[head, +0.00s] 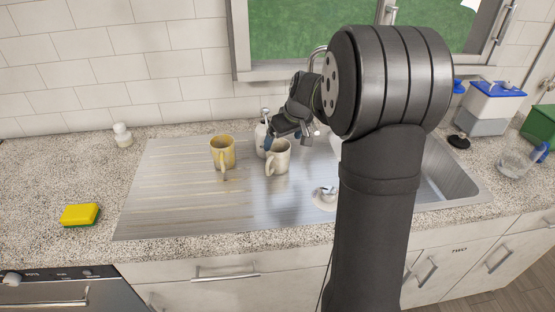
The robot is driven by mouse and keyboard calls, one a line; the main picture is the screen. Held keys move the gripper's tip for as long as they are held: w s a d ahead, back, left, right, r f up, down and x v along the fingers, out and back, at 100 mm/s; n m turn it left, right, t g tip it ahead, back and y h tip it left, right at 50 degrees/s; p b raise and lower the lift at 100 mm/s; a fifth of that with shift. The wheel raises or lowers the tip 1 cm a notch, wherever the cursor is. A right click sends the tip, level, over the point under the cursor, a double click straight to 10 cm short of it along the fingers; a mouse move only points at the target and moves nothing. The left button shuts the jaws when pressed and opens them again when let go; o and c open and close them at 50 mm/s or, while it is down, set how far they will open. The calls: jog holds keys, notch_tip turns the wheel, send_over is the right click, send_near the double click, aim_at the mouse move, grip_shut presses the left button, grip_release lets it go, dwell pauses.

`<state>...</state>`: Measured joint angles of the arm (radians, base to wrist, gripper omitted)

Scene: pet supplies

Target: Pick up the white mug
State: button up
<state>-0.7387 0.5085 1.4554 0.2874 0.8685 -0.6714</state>
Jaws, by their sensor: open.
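The white mug (278,158) stands upright on the metal drainboard (190,215) in the head view, its handle towards the front left. My gripper (285,138) is open and just above and behind the mug's rim, pointing down. It hides part of the mug's back edge, and I cannot tell whether it touches the mug. A yellow mug (223,152) stands upright to the left of the white mug, apart from it.
A whitish bottle (261,138) stands close behind the white mug. A small white dish (325,197) sits to the front right. My arm hides much of the sink (452,180). A sponge (80,215) lies far left. The left drainboard is clear.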

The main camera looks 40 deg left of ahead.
aim_at(277, 149)
jog(key=shift+s+a+x, duration=0.1)
jog(key=shift+s+x, duration=0.05)
jog(key=shift+x, duration=1.5)
jog(key=shift+s+a+x, duration=0.15)
jog(key=shift+x, duration=1.45)
jog(key=shift+r, duration=0.1)
jog(key=c, duration=1.3)
jog(key=shift+c, duration=0.2)
